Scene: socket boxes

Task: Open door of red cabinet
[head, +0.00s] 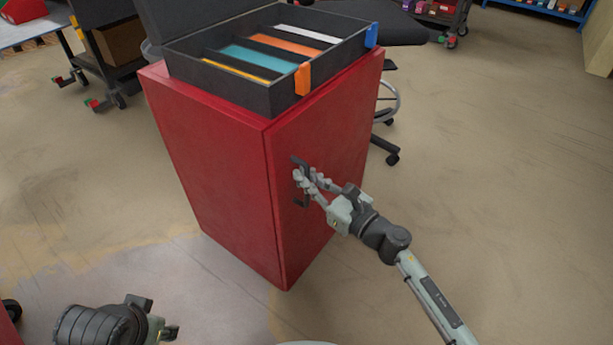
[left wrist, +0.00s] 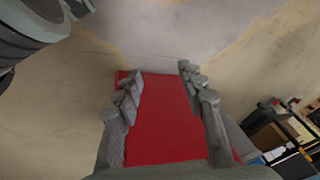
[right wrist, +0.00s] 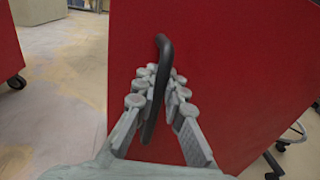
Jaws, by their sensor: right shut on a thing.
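The red cabinet (head: 215,165) stands upright on the floor in the middle of the head view. Its door (head: 338,120) is the face on the right and appears closed. A dark curved handle (right wrist: 166,50) sits on the door and also shows in the head view (head: 300,162). My right gripper (head: 303,179) is at the handle, with its fingers shut around it in the right wrist view. My left gripper (left wrist: 157,85) is open and empty, with the red cabinet beyond its fingers in the left wrist view. In the head view, the left arm is at the bottom left, away from the cabinet.
A dark tray (head: 220,86) with coloured compartments and orange and blue clips sits on the cabinet. A chair (head: 390,30) stands close behind it. Dark carts (head: 105,45) stand at the back left. The floor (head: 480,180) to the right is clear.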

